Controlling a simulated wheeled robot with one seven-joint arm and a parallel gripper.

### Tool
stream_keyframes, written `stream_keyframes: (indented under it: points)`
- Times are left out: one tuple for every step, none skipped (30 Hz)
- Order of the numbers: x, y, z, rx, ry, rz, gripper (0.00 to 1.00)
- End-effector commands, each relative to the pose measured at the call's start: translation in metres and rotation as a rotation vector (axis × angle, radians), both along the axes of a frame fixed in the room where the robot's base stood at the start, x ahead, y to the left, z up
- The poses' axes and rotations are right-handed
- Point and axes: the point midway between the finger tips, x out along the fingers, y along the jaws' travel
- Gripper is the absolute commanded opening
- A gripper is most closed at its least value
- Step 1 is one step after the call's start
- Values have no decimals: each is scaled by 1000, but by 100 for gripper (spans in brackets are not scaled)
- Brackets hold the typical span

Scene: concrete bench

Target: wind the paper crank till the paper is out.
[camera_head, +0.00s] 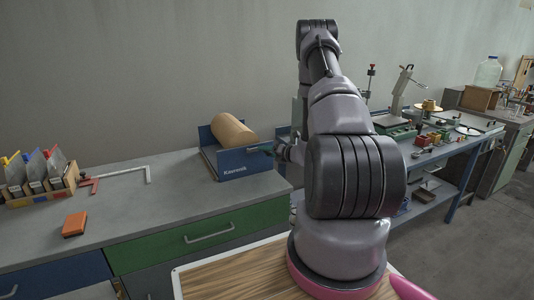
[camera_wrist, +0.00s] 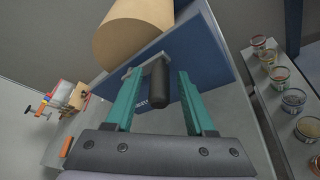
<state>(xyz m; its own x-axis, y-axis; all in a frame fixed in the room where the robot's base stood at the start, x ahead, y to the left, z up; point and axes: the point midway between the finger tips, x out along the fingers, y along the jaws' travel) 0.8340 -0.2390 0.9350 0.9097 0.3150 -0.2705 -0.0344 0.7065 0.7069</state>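The paper dispenser is a blue box (camera_head: 238,172) at the right end of the grey bench, holding a brown paper roll (camera_head: 232,131). The roll (camera_wrist: 135,30) and the blue side panel (camera_wrist: 205,62) also show in the wrist view. The crank has a black grip (camera_wrist: 159,87) on a grey arm (camera_wrist: 131,73) at that panel. My gripper (camera_wrist: 158,78) is open, with one teal finger on each side of the black grip. Gaps show between the grip and both fingers.

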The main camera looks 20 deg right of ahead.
Motion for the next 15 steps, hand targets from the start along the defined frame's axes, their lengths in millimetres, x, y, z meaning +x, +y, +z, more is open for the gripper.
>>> stream_keyframes:
  points:
    - [0,0,0,0,0,0,32]
    - [0,0,0,0,0,0,20]
    - [0,0,0,0,0,0,5]
    - [0,0,0,0,0,0,0]
    - [0,0,0,0,0,0,0]
    - [0,0,0,0,0,0,0]
    - [0,0,0,0,0,0,0]
    - [0,0,0,0,0,0,0]
    - [0,0,0,-1,0,0,0]
    - [0,0,0,-1,0,0,0]
    - [0,0,0,-1,0,0,0]
    - [0,0,0,-1,0,0,0]
    - [0,0,0,-1,0,0,0]
    - [0,0,0,-1,0,0,0]
    - [0,0,0,-1,0,0,0]
